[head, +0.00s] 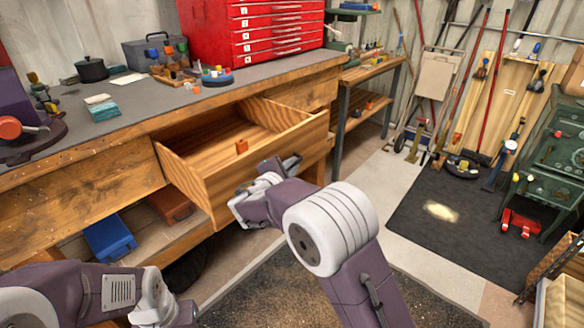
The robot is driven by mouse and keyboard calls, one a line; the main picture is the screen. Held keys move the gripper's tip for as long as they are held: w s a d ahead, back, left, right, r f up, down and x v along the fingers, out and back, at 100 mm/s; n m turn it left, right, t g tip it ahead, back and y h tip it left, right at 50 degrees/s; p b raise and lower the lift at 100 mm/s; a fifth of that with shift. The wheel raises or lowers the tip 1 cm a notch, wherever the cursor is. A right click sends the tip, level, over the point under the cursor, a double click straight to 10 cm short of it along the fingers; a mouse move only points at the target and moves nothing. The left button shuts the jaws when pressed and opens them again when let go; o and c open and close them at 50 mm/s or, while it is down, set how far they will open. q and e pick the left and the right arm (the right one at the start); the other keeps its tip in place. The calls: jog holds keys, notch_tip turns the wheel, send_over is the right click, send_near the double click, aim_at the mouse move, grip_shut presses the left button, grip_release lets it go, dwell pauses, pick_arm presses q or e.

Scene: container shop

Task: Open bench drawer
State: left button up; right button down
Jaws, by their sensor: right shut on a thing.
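The wooden bench drawer (262,157) stands pulled out from under the bench top, and its inside shows. A small orange block (241,146) is at the drawer, by the top edge of its front panel. My right gripper (246,201) is at the outer face of the drawer front and is shut on the drawer handle, which the gripper hides. My left arm shows at the bottom left, below the bench, but its gripper fingers are out of the picture.
The workbench (130,128) bears a red tool chest (250,35), a black pot (91,69) and small tools. A blue case (110,238) lies on the lower shelf. A dark mat (440,215) lies on the floor at the right, with open floor in front of the side table.

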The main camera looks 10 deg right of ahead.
dwell(0.3)
jog(key=c, duration=1.8)
grip_release()
jog(key=shift+o, duration=0.2)
jog(key=p+v, duration=0.2)
jog(key=v, duration=0.7)
